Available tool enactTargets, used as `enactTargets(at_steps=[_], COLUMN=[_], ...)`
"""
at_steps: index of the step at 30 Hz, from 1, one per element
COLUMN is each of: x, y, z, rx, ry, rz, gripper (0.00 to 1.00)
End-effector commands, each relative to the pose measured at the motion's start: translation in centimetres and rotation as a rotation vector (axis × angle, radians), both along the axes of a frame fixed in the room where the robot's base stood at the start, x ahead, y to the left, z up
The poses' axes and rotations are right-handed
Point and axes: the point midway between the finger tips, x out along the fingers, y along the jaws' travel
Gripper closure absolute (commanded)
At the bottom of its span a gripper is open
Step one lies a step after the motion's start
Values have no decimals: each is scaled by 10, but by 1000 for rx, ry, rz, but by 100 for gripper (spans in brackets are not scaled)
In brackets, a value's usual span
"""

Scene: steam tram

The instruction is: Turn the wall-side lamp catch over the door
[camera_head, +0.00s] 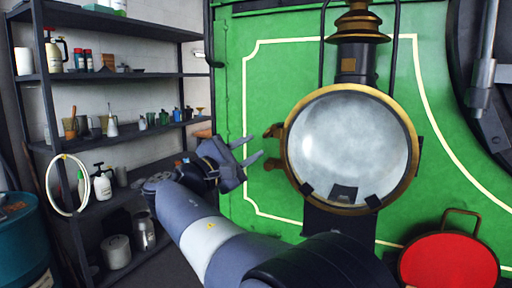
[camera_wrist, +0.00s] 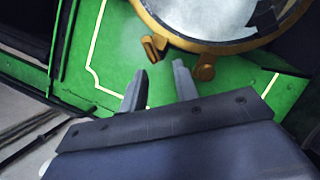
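The round lamp (camera_head: 347,148) with a brass rim stands in front of the green panel. On its left rim sit two small brown metal pieces, an upper one (camera_head: 273,131) and a lower one (camera_head: 272,164); I cannot tell which is the catch. Both show in the wrist view, one left (camera_wrist: 155,47) and one right (camera_wrist: 204,67), below the lamp rim (camera_wrist: 215,45). My gripper (camera_head: 254,149) is open and empty, just left of these pieces. Its fingertips (camera_wrist: 159,78) point at them, seemingly with a small gap.
A dark shelf rack (camera_head: 112,76) with bottles, cans and pots stands at the left. A red round plate with a handle (camera_head: 449,262) is at the lower right. A teal drum (camera_head: 22,245) stands lower left.

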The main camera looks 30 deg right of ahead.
Motion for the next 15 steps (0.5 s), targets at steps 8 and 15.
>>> enactTargets(at_steps=[8, 15], x=[0, -1], y=[12, 22], z=[-8, -14], rx=[5, 10], ry=[5, 9], rz=[1, 0], gripper=[71, 71])
